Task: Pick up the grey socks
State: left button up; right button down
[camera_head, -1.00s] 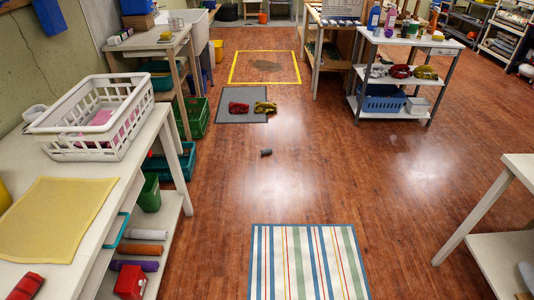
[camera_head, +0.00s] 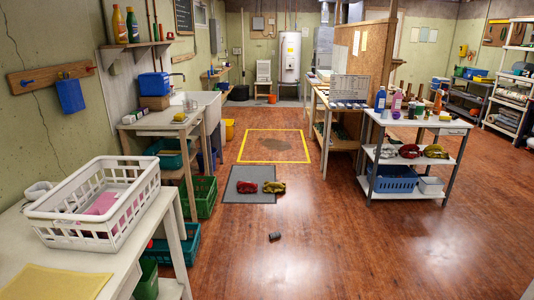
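A small dark grey bundle (camera_head: 275,236) lies alone on the wooden floor, a little in front of the grey mat. It looks like a rolled pair of grey socks, but it is too small to be sure. Neither of my grippers shows in the head view, so nothing can be said of what they hold.
A grey mat (camera_head: 236,197) with a red item (camera_head: 246,187) and an olive-yellow item (camera_head: 274,187) lies behind the bundle. A white table with a white basket (camera_head: 72,232) stands left, a white shelf cart (camera_head: 380,195) right. Open floor surrounds the bundle.

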aim_at(276, 235)
jog(key=i+u, duration=0.1)
jog(key=i, duration=2.15)
jog(key=j, duration=0.1)
